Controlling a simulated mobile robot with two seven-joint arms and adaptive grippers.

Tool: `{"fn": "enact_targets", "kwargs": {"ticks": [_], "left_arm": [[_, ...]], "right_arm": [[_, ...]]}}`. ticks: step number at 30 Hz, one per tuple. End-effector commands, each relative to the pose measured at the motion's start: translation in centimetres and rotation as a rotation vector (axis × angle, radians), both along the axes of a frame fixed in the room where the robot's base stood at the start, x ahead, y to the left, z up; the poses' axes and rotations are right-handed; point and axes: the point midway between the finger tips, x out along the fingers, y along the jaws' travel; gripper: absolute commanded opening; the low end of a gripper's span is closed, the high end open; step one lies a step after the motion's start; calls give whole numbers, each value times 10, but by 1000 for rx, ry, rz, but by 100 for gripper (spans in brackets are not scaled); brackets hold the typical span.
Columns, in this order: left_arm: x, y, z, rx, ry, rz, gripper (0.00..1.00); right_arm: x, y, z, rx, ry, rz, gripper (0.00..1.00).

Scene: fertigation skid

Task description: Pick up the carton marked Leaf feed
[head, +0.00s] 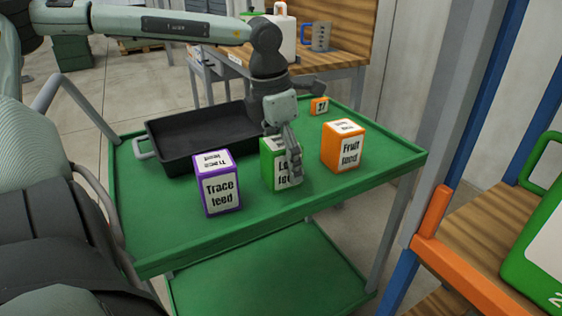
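The green carton (270,173) stands upright on the green cart top between two other cartons. Its front label is partly hidden; the letters that show fit Leaf feed. My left gripper (288,154) comes down over this carton from above, with its fingers in front of the carton's top and right part. I cannot tell whether the fingers touch it or are closed on it. My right gripper is not in view.
A purple Trace feed carton (219,190) stands close on the left, an orange Fruit feed carton (343,149) on the right. The cart's front left (165,235) is clear.

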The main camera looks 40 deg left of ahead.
Motion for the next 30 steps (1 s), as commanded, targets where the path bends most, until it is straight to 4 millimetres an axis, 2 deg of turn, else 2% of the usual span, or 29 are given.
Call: {"fn": "enact_targets", "kwargs": {"ticks": [2, 14, 23, 30], "left_arm": [[0, 0, 0, 0, 0, 0, 64], [0, 0, 0, 0, 0, 0, 14], [1, 0, 3, 0, -2, 0, 13], [1, 0, 25, 1, -7, 2, 13]], "right_arm": [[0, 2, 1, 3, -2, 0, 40], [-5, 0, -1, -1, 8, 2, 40], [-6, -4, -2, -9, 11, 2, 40], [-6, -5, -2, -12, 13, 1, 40]]}}
